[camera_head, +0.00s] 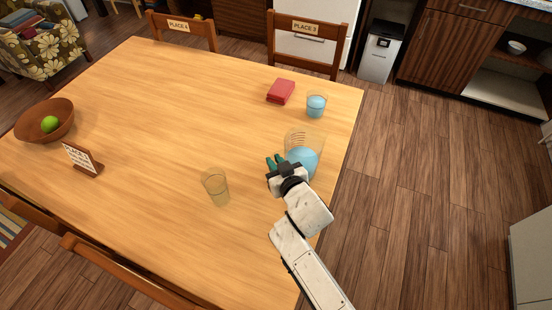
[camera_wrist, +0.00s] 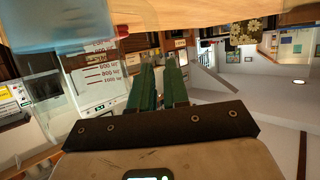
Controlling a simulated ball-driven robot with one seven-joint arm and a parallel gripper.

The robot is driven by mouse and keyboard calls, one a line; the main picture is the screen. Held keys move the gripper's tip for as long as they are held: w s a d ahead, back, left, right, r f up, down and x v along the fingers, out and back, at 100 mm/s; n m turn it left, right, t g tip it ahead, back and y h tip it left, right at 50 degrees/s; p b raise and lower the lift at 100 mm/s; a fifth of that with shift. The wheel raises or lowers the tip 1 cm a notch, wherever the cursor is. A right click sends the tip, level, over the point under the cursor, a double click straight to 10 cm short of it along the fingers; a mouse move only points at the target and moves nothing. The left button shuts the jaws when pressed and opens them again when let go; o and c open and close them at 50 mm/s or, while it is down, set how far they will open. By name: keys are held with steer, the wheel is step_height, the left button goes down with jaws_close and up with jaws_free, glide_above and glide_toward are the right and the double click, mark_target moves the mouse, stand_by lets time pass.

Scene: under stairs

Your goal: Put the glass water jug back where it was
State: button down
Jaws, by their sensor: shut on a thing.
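The glass water jug (camera_head: 306,139) is clear, with blue water in its lower part. It is near the table's right edge, and I cannot tell whether its base touches the table. In the wrist view the jug (camera_wrist: 85,75) fills the upper left, with volume marks on its wall and the blue water at the top of the picture. My gripper (camera_head: 275,163) is at the jug's left side, its green fingers shut on the jug. The fingers (camera_wrist: 159,78) are close together beside the jug in the wrist view; the exact gripped part is hidden.
A glass of blue water (camera_head: 316,105) and a red book-like block (camera_head: 281,91) stand beyond the jug. A clear, empty-looking glass (camera_head: 216,187) is left of my gripper. A brown bowl (camera_head: 35,128) with a green fruit and a sign (camera_head: 84,159) are at left. The table's middle (camera_head: 180,110) is clear.

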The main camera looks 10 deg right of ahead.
stand_by(0.3)
steer(key=c, duration=1.1)
jaws_free()
